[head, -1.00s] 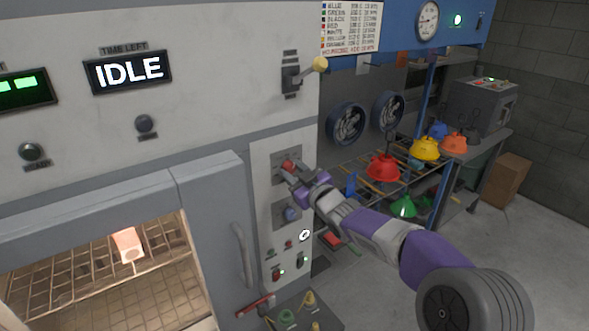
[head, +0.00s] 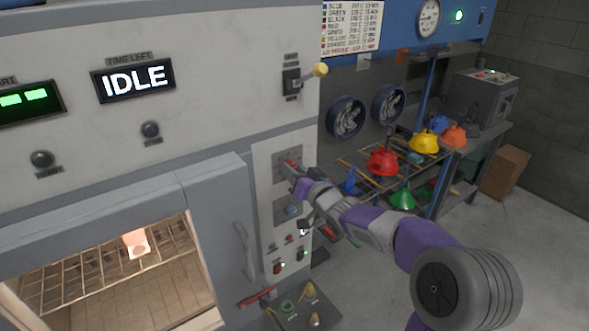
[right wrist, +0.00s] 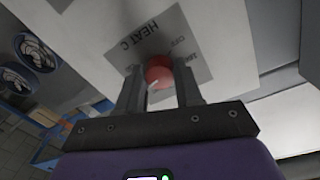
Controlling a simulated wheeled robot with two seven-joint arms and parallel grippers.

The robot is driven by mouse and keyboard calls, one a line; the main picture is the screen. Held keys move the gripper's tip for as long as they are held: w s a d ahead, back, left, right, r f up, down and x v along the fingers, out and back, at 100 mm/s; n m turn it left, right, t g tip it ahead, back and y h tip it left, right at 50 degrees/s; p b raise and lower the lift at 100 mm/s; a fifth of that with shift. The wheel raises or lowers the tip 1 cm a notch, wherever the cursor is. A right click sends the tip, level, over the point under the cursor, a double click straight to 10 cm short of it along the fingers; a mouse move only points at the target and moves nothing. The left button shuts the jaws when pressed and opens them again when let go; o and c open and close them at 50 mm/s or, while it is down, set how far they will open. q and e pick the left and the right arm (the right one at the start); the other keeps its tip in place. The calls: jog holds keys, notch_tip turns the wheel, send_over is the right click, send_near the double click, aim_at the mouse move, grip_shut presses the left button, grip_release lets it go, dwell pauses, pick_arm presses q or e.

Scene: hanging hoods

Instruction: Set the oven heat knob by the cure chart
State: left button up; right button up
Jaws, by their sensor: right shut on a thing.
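The red heat knob (head: 291,163) sits on a grey plate on the oven's control panel. In the right wrist view the knob (right wrist: 158,72) is under the label "HEAT C", with a pale pointer mark on it. My right gripper (right wrist: 160,95) is shut on the knob, one finger on each side. The setting cannot be read, as the scale is blurred and partly covered. The cure chart (head: 352,27) hangs at the top, listing colours with heat and minutes; its figures are too small to read surely. My left gripper is not in view.
A blue knob (head: 291,210) is just below my right gripper. The timer display (head: 132,80) reads IDLE. A lever (head: 305,77) sticks out above the panel. The oven opening (head: 100,270) is lit.

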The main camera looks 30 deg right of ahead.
dwell(0.3)
jog(key=o, duration=1)
jog(key=shift+s, duration=0.1)
jog(key=s, duration=0.7)
jog(key=shift+s+d, duration=0.1)
jog(key=shift+s, duration=0.1)
